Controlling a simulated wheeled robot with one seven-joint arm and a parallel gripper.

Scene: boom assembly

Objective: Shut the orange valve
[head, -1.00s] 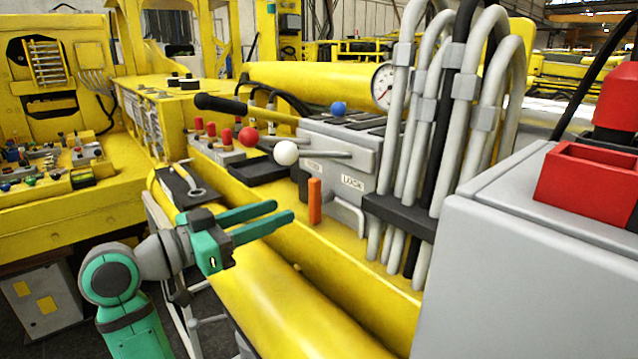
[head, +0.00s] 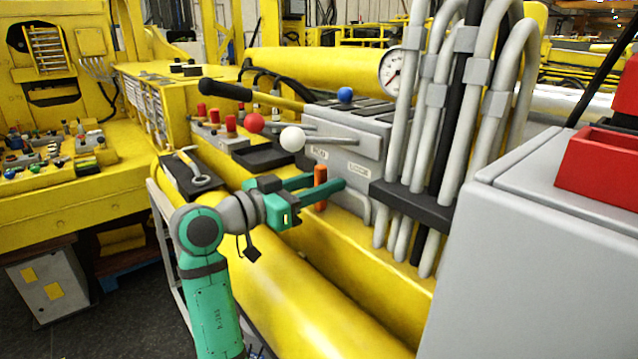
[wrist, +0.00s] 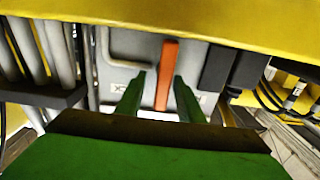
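The orange valve handle (head: 321,187) stands upright at the front of the grey valve block (head: 350,150), low on its face. In the wrist view the orange handle (wrist: 167,76) shows between my two green fingers. My gripper (head: 328,183) is open, with one finger on each side of the handle in the head view. In the wrist view my gripper (wrist: 160,95) has gaps left and right of the handle, and no contact is clear.
Grey hoses (head: 438,140) rise close to the right of the handle. Levers with a white knob (head: 292,139) and a red knob (head: 254,123) stick out above my gripper. A yellow cylinder (head: 290,290) lies below, and a grey cabinet (head: 530,230) stands at right.

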